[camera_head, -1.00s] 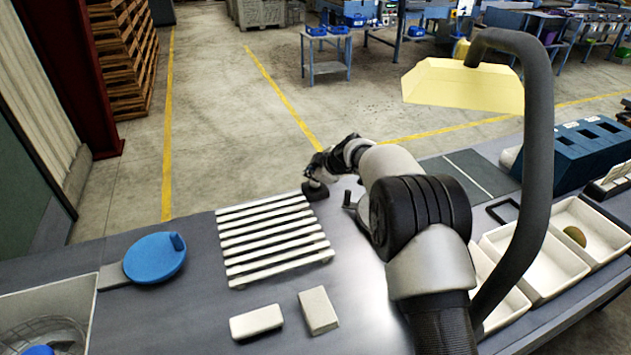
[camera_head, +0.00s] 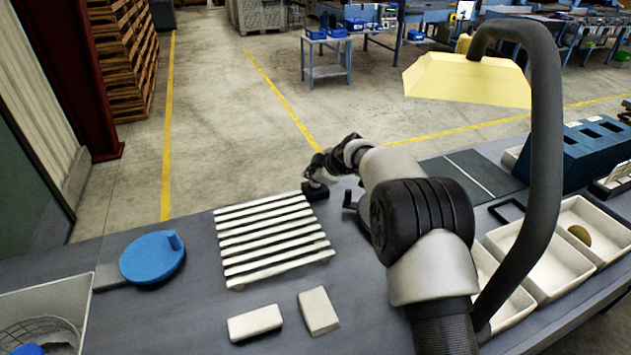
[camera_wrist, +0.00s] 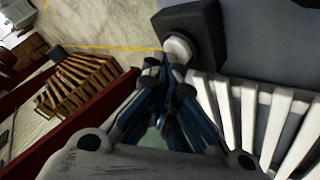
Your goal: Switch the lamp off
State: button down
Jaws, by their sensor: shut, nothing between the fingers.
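The lamp has a dark curved post and a pale yellow shade (camera_head: 468,80) over the right of the bench. The bench under it is evenly grey, with no bright patch. A black switch box (camera_head: 318,194) sits at the bench's far edge, beside the slatted rack. In the wrist view the switch box (camera_wrist: 212,38) carries a round white button (camera_wrist: 178,50). My gripper (camera_head: 314,178) is shut and empty, just above the box. In the wrist view its fingertips (camera_wrist: 165,64) are at the button's near edge; I cannot tell whether they touch it.
A white slatted rack (camera_head: 272,238) lies close to the switch. Two pale blocks (camera_head: 254,323) and a blue round paddle (camera_head: 152,258) lie nearer. White bins (camera_head: 535,268) and a blue box unit (camera_head: 575,150) stand at right. The lamp post (camera_head: 545,150) rises right of my arm.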

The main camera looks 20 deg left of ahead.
aim_at(313, 184)
jog(key=shift+r, duration=0.2)
jog(key=shift+r+p, duration=0.65)
jog(key=shift+r, duration=2.45)
